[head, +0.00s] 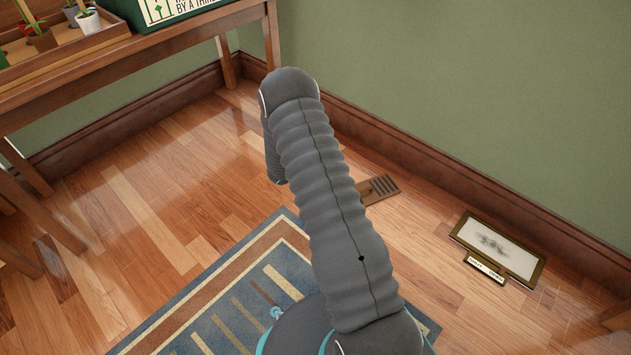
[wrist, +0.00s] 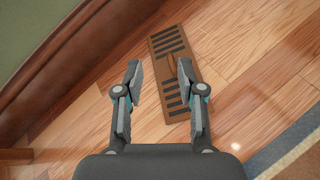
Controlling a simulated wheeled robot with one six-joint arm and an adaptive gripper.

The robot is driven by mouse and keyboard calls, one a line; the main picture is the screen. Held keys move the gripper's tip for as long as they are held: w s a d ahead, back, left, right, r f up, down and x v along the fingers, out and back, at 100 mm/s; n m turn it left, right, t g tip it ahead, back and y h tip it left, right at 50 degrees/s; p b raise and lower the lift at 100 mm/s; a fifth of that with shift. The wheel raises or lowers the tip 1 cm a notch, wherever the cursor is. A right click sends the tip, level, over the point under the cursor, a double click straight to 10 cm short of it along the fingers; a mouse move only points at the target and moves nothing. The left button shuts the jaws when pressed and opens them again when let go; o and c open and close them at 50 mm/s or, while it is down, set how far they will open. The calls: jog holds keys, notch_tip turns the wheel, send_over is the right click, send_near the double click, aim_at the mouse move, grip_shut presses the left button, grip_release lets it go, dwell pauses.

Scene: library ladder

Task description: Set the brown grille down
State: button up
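The brown grille (head: 384,186) is a flat brown panel with rows of dark slots. In the head view it appears to lie on the wooden floor near the wall, partly hidden behind my arm. In the wrist view the grille (wrist: 172,50) lies beyond and below my gripper (wrist: 159,66). The two fingers are spread wide apart with nothing clearly held between them. The right finger overlaps part of the grille in the picture; I cannot tell any contact. My gripper is hidden behind my arm in the head view.
A framed picture (head: 497,246) with a small plaque (head: 485,271) lies on the floor to the right. A patterned blue rug (head: 190,318) is at the front. A wooden table (head: 110,68) with potted plants stands at left. A baseboard (head: 450,175) runs along the green wall.

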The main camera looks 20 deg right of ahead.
jog(key=s+a+r+m+y, duration=0.2)
jog(key=s+a+r+m, duration=0.1)
jog(key=r, duration=0.6)
jog(key=s+a+r+m+y, duration=0.1)
jog(key=s+a+r+m, duration=0.2)
jog(key=r, duration=0.5)
jog(key=s+a+r+m+y, duration=0.2)
jog(key=s+r, duration=0.2)
jog(key=r, duration=0.5)
jog(key=s+a+r+m+t+y, duration=0.2)
jog(key=s+a+r+t+y, duration=0.1)
jog(key=s+a+r, duration=0.3)
jog(key=s+a+r+m+t+y, duration=0.3)
jog(key=s+a+r+y, duration=0.2)
jog(key=s+a, duration=0.5)
jog(key=s+r, duration=0.2)
jog(key=s, duration=0.1)
jog(key=shift+s, duration=0.35)
jog(key=shift+a, duration=0.15)
